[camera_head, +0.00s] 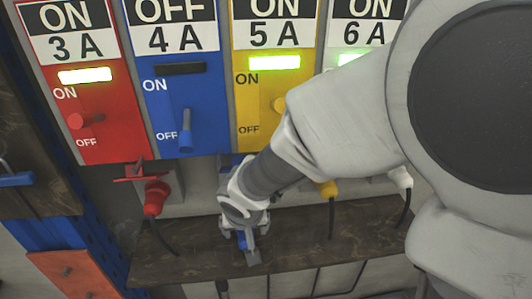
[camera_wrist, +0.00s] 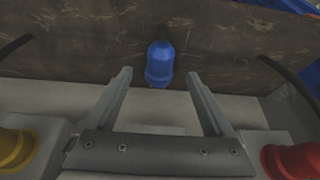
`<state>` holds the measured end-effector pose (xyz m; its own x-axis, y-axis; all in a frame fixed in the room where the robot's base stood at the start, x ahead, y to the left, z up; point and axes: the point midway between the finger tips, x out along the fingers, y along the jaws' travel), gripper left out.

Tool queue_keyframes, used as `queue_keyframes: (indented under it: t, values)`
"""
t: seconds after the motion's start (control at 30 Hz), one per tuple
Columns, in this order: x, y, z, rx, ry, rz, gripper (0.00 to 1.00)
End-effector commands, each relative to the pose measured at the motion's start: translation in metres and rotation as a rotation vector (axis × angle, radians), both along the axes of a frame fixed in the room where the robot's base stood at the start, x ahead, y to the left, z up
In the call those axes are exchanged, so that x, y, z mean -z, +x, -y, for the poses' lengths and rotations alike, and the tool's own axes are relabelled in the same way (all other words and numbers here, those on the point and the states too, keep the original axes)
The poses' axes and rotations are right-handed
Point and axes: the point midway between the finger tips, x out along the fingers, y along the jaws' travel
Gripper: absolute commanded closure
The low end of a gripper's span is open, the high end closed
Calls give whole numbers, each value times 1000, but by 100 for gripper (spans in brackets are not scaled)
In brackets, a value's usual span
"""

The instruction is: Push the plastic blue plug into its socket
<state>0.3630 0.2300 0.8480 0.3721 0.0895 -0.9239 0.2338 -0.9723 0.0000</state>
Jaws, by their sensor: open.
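The blue plug (camera_wrist: 159,64) shows in the wrist view in front of the brown speckled board, ahead of and between my fingertips. My gripper (camera_wrist: 158,78) is open, with one finger on each side of the plug's line; I cannot tell whether either finger touches it. In the head view my gripper (camera_head: 249,250) points down at the brown ledge, below the blue 4A panel (camera_head: 170,95). A little blue shows beside the fingers there. The blue plug's socket is not clearly visible, being hidden behind my arm in the head view.
A red plug (camera_head: 155,197) with a cable stands left of my gripper, below the red 3A panel (camera_head: 78,105). A yellow plug (camera_head: 328,188) and a white plug (camera_head: 400,178) are to the right. The brown ledge (camera_head: 185,262) runs below them. Yellow and red parts flank the wrist view.

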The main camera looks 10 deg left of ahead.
Motion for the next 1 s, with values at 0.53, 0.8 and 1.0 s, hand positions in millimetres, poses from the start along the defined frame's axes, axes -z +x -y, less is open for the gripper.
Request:
queue_keyframes:
  t: [0.53, 0.8, 1.0]
  values:
    - [45, 16, -4, 0, -1, -1, 12]
    - [46, 18, -4, 1, 0, 0, 12]
    - [46, 18, -4, 0, 0, 0, 23]
